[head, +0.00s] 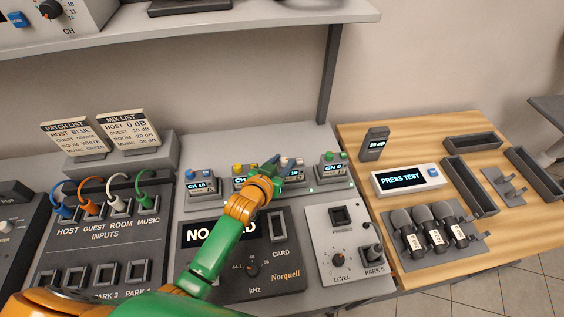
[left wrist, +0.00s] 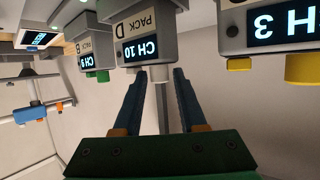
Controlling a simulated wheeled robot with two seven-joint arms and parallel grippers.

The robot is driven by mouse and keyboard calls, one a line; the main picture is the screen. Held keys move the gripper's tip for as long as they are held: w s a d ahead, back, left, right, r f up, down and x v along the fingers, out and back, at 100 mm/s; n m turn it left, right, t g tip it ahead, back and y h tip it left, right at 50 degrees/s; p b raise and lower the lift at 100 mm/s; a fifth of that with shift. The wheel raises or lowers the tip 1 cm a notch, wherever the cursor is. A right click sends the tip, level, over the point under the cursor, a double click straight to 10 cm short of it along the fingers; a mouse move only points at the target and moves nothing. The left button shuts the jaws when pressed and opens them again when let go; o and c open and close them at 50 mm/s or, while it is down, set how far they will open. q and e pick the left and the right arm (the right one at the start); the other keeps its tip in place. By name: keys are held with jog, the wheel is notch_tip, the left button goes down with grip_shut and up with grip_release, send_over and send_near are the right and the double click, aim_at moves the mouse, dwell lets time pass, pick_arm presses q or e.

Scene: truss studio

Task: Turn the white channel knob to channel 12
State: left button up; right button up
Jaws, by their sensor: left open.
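The white channel knob (left wrist: 158,74) sits on pack D (left wrist: 147,50), whose display reads CH 10. In the left wrist view the pack shows upside down. My left gripper (left wrist: 158,78) is open, with one blue finger on each side of the white knob and a small gap visible between. In the head view my left gripper (head: 271,164) reaches the white knob (head: 284,161) from the front and left. It hides part of the pack and its display. My right gripper is in neither view.
The yellow-knob pack (head: 238,185) stands close on the left, reading CH 3 in the wrist view, and the green-knob pack (head: 333,180) on the right. A blue-knob pack (head: 201,188) is farther left. The PRESS TEST display (head: 407,179) stands on the wooden table.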

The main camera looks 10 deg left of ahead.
pick_arm(q)
jog(key=shift+s, duration=0.1)
grip_shut()
dwell(0.3)
